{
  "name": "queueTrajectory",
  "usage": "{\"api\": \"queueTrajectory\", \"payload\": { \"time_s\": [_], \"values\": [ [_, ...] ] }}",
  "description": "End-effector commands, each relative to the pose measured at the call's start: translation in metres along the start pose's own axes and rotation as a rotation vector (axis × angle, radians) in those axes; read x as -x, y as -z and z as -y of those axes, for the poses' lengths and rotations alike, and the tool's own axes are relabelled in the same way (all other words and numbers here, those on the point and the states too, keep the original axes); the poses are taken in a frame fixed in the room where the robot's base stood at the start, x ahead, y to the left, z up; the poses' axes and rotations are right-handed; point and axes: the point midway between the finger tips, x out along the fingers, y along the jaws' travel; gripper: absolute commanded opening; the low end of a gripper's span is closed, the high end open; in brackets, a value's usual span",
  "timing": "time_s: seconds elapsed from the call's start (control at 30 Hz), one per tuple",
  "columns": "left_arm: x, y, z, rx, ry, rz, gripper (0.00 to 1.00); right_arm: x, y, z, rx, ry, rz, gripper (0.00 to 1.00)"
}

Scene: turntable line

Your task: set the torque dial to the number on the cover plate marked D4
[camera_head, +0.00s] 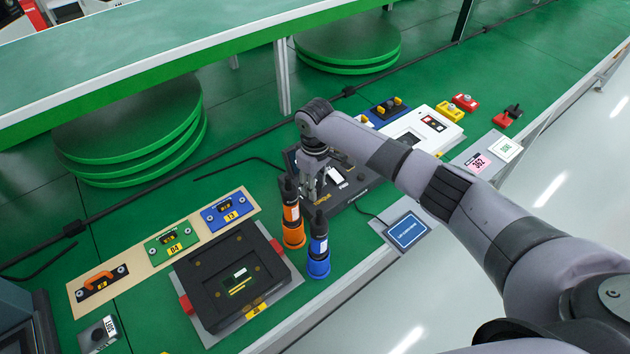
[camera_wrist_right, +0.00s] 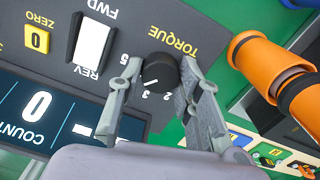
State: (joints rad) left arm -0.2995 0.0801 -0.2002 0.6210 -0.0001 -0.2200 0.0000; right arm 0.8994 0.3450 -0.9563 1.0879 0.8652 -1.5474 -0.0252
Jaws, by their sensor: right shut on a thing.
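The torque dial (camera_wrist_right: 160,72) is a black round knob under the yellow word TORQUE, upside down in the wrist view. A pale mark shows on its edge, near small white numerals; the exact setting is unclear. My right gripper (camera_wrist_right: 162,76) is shut on the dial, one finger on each side; in the head view the gripper (camera_head: 318,186) hides the dial on the dark control box (camera_head: 350,190). The cover plate marked D4 (camera_head: 160,240) is green, on a beige board at left; its number is too small to read. My left gripper is not in view.
A blue plate marked T2 (camera_head: 228,207) and a dark plate with an orange handle (camera_head: 92,291) share the board (camera_head: 190,258). An orange screwdriver (camera_head: 292,228) and a blue one (camera_head: 319,258) stand upright close to the right gripper. A black fixture (camera_head: 195,284) lies in front.

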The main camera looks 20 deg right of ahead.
Motion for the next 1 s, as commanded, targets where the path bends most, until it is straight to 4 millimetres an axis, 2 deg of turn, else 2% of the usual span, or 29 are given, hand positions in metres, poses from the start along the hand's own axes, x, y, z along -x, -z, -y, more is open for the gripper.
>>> {"api": "queueTrajectory", "payload": {
  "time_s": [0.57, 0.6, 0.87, 1.0],
  "values": [
    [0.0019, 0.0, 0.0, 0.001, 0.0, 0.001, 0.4, 0.0002, 0.0006, 0.0001, 0.034, 0.0, -0.002, 0.04],
    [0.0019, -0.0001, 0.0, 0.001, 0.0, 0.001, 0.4, 0.0002, 0.0006, 0.0001, 0.034, 0.0, -0.002, 0.35],
    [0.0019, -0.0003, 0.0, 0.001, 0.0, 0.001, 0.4, 0.0001, 0.0005, 0.0001, 0.034, 0.0, -0.001, 0.52],
    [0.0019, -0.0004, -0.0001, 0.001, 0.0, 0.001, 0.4, 0.0001, 0.0004, 0.0001, 0.033, 0.0, -0.001, 0.53]
  ]
}}
